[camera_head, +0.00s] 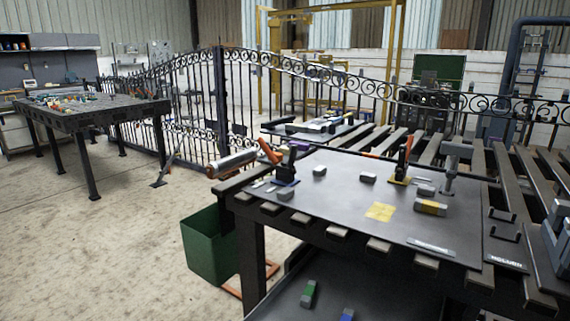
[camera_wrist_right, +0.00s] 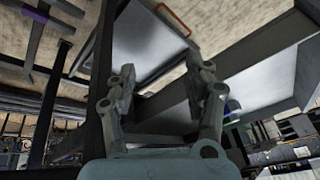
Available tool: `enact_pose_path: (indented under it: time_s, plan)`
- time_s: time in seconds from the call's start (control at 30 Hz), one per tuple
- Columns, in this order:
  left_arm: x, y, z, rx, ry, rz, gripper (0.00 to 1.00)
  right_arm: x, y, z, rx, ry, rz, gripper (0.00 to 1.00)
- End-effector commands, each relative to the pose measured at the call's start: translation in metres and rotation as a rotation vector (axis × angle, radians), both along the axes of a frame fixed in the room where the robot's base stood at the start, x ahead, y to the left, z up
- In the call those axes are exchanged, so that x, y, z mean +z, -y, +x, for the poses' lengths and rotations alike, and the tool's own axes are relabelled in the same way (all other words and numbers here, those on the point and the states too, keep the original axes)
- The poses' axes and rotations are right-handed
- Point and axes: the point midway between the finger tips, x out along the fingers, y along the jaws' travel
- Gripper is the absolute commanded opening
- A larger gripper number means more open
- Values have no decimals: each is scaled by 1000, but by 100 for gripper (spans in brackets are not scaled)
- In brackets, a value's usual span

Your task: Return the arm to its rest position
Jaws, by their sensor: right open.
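My right gripper (camera_wrist_right: 163,78) shows in the right wrist view with its two grey fingers spread wide apart. Nothing is between the fingertips. Dark beams and a grey panel (camera_wrist_right: 145,45) lie behind the fingers; I cannot tell how far away they are. Neither gripper shows in the head view, and my left gripper is in no view.
A dark work table (camera_head: 335,205) carries small grey blocks, a yellow square (camera_head: 381,212) and upright clamps. A green bin (camera_head: 208,246) stands beside it. A scroll gate (camera_head: 190,95) runs behind. A second cluttered table (camera_head: 95,118) stands left. The left foreground floor is clear.

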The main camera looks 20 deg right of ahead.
Motion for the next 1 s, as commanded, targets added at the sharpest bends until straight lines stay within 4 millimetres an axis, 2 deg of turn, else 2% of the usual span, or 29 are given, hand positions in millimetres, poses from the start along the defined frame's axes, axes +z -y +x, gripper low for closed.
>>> enact_pose_path:
  time_s: [0.03, 0.1, 0.17, 0.2, 0.3, 0.4, 0.53, 0.6, 0.73, 1.0]
  plan:
    - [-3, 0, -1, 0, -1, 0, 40, -40, -9, -27, -46, -42, -5, 52]
    - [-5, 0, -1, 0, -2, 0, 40, -84, -21, -63, -85, -94, -29, 52]
    - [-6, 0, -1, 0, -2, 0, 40, -119, -36, -98, -103, -139, -50, 52]
    - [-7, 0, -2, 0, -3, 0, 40, -140, -48, -121, -107, -169, -63, 52]
    - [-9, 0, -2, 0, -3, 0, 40, -182, -83, -180, -95, -239, -95, 52]
    - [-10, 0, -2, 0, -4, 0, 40, -209, -116, -232, -51, -290, -122, 52]
    - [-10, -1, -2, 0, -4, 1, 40, -227, -139, -284, 29, -323, -161, 52]
    - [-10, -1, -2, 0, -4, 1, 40, -230, -131, -299, 76, -315, -196, 52]
    - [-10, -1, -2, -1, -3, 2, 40, -229, -129, -290, 98, -266, -213, 52]
    - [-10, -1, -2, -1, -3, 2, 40, -229, -128, -290, 93, -265, -213, 52]
